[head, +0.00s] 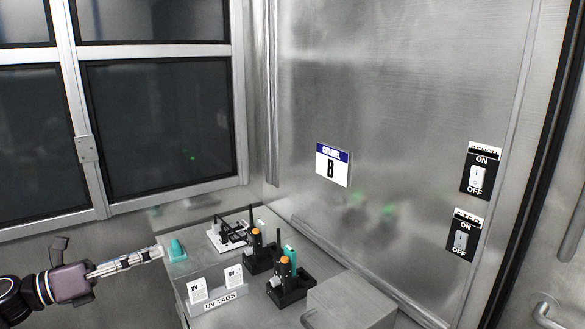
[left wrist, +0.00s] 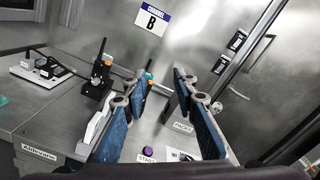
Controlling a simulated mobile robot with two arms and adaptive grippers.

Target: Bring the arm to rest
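My left arm comes in from the left in the head view, with its gripper (head: 154,254) stretched out toward the bench's left edge, near a small teal object (head: 177,249). In the left wrist view the two blue-padded fingers of this gripper (left wrist: 160,88) stand apart, with no held object visible between them. In the head view the fingers are seen nearly side-on. My right arm and gripper show in neither view.
The metal bench (head: 245,303) carries a UV tags holder (head: 220,299), black radios in stands (head: 288,284) and a white device (head: 228,236). A channel B sign (head: 332,165) and two switches (head: 477,177) are on the wall. A purple button (left wrist: 147,151) shows in the left wrist view.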

